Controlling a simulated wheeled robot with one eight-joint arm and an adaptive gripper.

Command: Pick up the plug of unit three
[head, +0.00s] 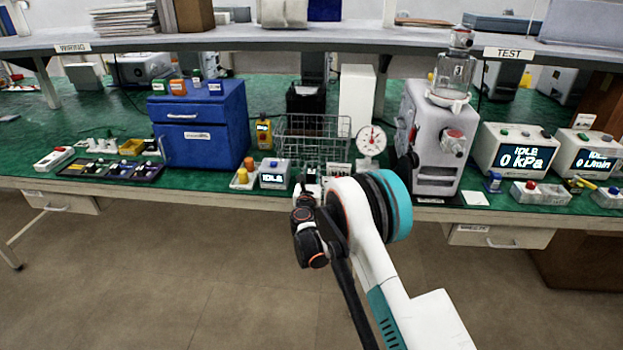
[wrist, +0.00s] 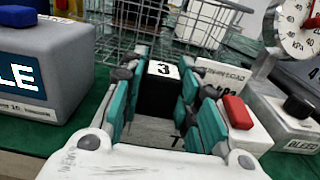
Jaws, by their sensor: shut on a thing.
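The plug of unit three appears to be a black block (wrist: 158,98) with a white label reading 3, in the middle of the wrist view. My gripper (wrist: 157,84) has its teal fingers on both sides of this block and is shut on it. The lower part of the block is hard to make out. In the head view my gripper (head: 309,190) is at the bench's front edge, and my arm hides much of it. The pump (head: 432,140) with a jar marked 3 (head: 457,72) stands to the right of it.
A grey IDLE box (head: 273,175) is close on the left of my gripper. A wire basket (head: 313,138) stands behind. A dial gauge (head: 371,141) and a red-buttoned block (wrist: 242,125) are close on the right. A shelf (head: 300,40) crosses above the bench.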

